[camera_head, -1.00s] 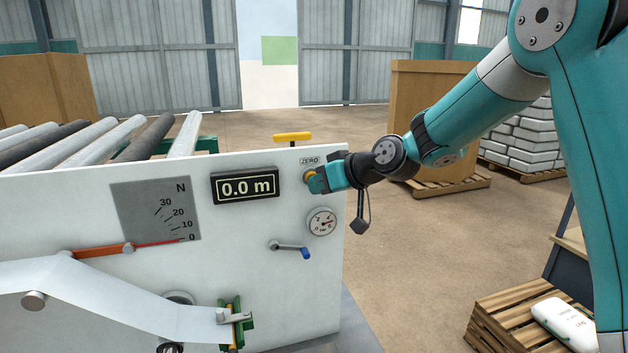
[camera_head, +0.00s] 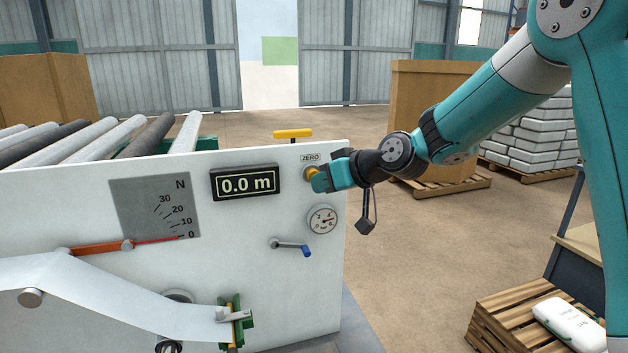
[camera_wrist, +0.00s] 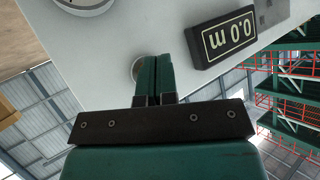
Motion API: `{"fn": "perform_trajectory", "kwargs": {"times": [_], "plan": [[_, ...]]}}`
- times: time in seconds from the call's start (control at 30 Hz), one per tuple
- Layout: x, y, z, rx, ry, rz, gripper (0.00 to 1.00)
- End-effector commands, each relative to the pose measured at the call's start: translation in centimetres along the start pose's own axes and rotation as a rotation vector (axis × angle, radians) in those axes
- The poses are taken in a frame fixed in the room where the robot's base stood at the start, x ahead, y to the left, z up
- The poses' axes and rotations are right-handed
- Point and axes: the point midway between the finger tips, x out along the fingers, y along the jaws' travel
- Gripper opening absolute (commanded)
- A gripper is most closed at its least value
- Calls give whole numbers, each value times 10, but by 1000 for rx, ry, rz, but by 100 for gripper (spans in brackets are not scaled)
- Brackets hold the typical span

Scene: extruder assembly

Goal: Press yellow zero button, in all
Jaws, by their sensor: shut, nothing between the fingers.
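The yellow zero button (camera_head: 309,174) sits on the upper right of the white machine panel (camera_head: 245,290), under a small "ZERO" label (camera_head: 310,158). My gripper (camera_head: 316,181) is shut and empty, with its fingertips right at the button and covering part of it. I cannot tell whether the tips touch it. In the wrist view the shut fingers (camera_wrist: 153,75) point at the panel, and the round rim of the button (camera_wrist: 136,70) shows beside their tips. The display (camera_head: 245,185) left of the button reads 0.0 m.
A pressure gauge (camera_head: 322,220) and a blue-tipped lever (camera_head: 292,246) are below the button. A yellow handle (camera_head: 293,134) stands above the panel's top edge. A force scale (camera_head: 156,208) is on the left. Open floor lies to the right, with a pallet (camera_head: 510,318) at front right.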

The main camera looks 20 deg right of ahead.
Motion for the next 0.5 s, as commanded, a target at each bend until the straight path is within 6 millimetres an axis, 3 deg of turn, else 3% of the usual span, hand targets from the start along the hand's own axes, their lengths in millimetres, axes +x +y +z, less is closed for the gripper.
{"fn": "perform_trajectory", "kwargs": {"times": [0.5], "plan": [[-8,-8,10,2,-5,-4,0]]}}
